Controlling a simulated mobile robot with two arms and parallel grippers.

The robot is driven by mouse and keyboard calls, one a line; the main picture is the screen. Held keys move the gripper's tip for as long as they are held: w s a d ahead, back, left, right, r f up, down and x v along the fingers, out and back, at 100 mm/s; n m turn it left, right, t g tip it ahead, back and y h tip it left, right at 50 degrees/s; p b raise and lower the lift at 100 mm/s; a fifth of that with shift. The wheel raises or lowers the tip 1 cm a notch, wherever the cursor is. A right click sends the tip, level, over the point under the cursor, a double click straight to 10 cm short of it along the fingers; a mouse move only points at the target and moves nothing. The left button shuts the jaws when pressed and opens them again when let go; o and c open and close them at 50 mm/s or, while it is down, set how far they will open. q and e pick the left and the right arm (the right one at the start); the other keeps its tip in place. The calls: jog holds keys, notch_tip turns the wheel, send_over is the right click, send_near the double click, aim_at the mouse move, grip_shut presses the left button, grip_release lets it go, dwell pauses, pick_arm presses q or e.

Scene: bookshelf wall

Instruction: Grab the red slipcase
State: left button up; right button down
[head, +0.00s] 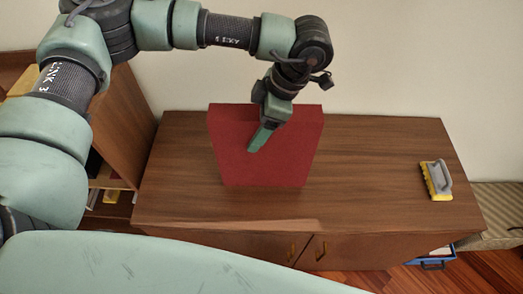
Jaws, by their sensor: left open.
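The red slipcase (228,150) stands upright on top of the wooden cabinet, left of the middle. My left gripper (257,142) reaches down from above and behind, and overlaps the upper middle of the slipcase in the head view. One green finger shows clearly in front of the slipcase's face. The other finger is mostly hidden, so I cannot tell whether the gripper touches the slipcase. The jaws are open. My right gripper is not in view.
The wooden cabinet (380,200) has a broad clear top right of the slipcase. A grey and yellow brush-like tool (437,180) lies near its right end. A bookshelf (125,125) stands at the left. A blue crate (432,262) sits on the floor at right.

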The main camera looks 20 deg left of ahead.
pick_arm(q)
jog(key=shift+f, duration=0.15)
jog(key=shift+c, duration=0.3)
grip_shut()
jog(key=shift+w, duration=0.15)
